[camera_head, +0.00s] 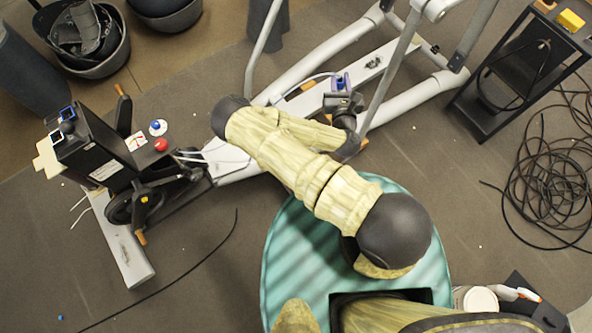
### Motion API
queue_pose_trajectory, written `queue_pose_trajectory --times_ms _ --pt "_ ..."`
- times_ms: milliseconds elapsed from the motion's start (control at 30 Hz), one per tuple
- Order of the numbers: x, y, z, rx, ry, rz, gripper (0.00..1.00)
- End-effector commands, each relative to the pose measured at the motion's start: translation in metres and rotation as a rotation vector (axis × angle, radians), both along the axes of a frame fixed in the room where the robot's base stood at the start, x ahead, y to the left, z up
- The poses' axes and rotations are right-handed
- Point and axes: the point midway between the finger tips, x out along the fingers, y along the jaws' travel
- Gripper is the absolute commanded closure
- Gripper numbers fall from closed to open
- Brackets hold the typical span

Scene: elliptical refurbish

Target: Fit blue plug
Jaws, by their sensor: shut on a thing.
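My gripper (342,92) is at the upper middle, over the white frame of the elliptical machine (330,42). It is shut on a small blue plug (340,81). A thin white cable runs from the plug to the lower left. The black drive unit (88,150) of the machine stands at the left, well apart from my gripper. Blue-rimmed parts (67,114) sit on its upper left end. The fingertips are small in this view, and the plug's far end is hard to make out.
A black stand (520,70) with a yellow block (571,20) is at the upper right. Coiled black cable (550,180) lies on the right floor. Dark bins (95,60) stand at the upper left. The lower left floor is mostly clear.

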Motion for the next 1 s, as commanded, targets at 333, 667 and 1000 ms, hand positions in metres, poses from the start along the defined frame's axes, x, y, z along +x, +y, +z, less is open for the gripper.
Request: queue_pose_trajectory --times_ms 333,667,1000 --pt "-0.002 0.015 -0.077 0.004 0.0 -0.058 0.98" --pt "-0.006 0.03 -0.145 0.005 0.002 -0.132 0.98" --pt "-0.012 0.046 -0.215 0.005 0.002 -0.215 0.98"
